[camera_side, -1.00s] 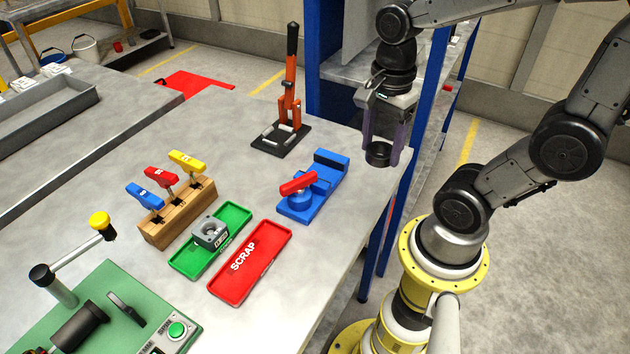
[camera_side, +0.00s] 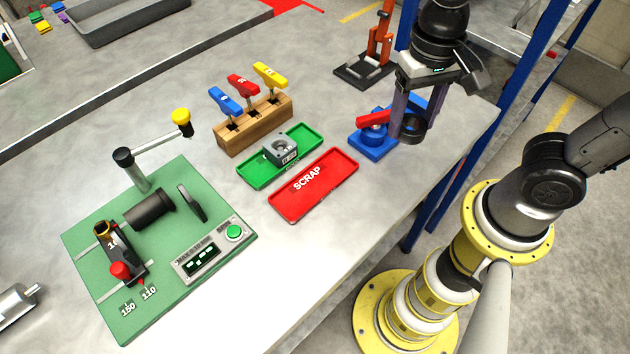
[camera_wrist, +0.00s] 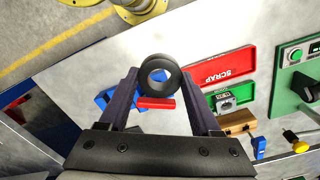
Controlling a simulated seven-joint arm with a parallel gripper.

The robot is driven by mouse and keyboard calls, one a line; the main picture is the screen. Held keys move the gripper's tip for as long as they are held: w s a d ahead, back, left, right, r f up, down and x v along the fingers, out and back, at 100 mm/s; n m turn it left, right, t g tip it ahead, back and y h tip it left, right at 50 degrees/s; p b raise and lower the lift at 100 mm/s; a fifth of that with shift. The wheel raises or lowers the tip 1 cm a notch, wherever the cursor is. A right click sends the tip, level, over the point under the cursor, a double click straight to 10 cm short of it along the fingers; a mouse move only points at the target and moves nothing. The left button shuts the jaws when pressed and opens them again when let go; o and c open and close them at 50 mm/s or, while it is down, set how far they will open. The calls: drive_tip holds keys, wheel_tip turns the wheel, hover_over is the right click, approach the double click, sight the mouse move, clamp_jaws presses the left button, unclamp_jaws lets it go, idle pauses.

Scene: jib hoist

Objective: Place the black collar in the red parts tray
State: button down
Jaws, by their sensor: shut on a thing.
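The black collar (camera_side: 411,129) is a short dark ring held between the fingertips of my gripper (camera_side: 408,118), in front of the blue clamp fixture. In the wrist view my gripper (camera_wrist: 160,88) is shut on the collar (camera_wrist: 160,72), and its hole shows. The red parts tray (camera_side: 313,186), marked SCRAP, lies on the table to the left of and below my gripper in the side view; its floor is bare. In the wrist view the tray (camera_wrist: 218,70) is right of the collar. The collar is apart from the tray.
A green tray (camera_side: 262,170) with a grey block (camera_side: 281,148) lies beside the red tray. A blue fixture with a red handle (camera_side: 372,118) stands behind my gripper. A wooden block (camera_side: 255,125) with coloured handles and a green machine base (camera_side: 150,240) stand further left.

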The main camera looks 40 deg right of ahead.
drive_tip(key=s+a+n, duration=0.1)
drive_tip(key=a+n, duration=0.1)
drive_tip(key=a, duration=0.2)
hover_over(315, 184)
wheel_tip(315, 184, down, 10)
drive_tip(key=shift+s+f, duration=0.1)
drive_tip(key=shift+f, duration=1.65)
drive_tip(key=shift+f, duration=0.15)
drive_tip(key=shift+c, duration=0.4)
unclamp_jaws()
